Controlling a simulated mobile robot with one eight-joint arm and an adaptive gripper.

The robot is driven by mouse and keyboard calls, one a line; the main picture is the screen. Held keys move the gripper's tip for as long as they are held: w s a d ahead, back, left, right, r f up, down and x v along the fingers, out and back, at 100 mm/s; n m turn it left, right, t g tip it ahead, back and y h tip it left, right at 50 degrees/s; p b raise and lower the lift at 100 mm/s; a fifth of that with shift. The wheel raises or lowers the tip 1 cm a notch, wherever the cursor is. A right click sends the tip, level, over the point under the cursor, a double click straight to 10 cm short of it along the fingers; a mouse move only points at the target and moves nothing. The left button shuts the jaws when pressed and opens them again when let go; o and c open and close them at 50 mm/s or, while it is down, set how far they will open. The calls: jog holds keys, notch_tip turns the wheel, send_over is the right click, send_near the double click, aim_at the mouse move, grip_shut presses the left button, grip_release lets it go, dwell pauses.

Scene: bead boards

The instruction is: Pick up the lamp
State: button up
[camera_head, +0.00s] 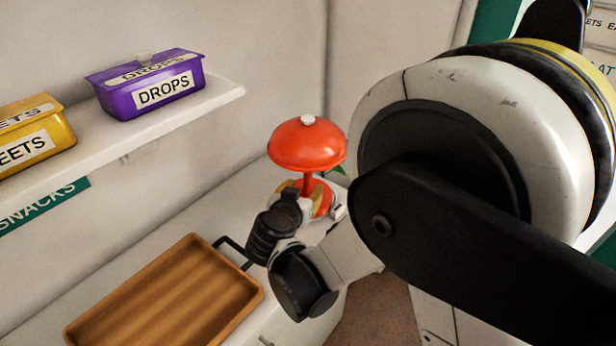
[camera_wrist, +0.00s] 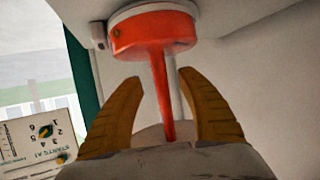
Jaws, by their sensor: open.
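The lamp (camera_head: 306,144) is red-orange, with a wide domed shade, a white knob on top, a thin stem and a round base. It stands upright on the white counter in the head view. My gripper (camera_head: 302,192) is at the stem, below the shade, and partly hides the stem and base. In the wrist view, the red stem (camera_wrist: 160,85) runs between the two yellow-brown fingers of my gripper (camera_wrist: 159,78). The fingers are open, with a visible gap on each side of the stem. A round orange part of the lamp shows beyond the fingertips.
A wooden tray (camera_head: 165,305) with a dark handle lies on the counter, close to my wrist. A wall shelf (camera_head: 215,95) at the left holds a purple DROPS box (camera_head: 150,88) and a yellow box (camera_head: 36,135). The wall is close behind the lamp.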

aim_at(307, 185)
jog(key=b+x, duration=0.2)
jog(key=x, duration=0.2)
jog(key=shift+w+d+f, duration=0.1)
jog(key=shift+w+f, duration=0.1)
jog(key=shift+f, duration=0.05)
jog(key=shift+r, duration=0.1)
grip_shut()
jog(key=shift+r, duration=0.1)
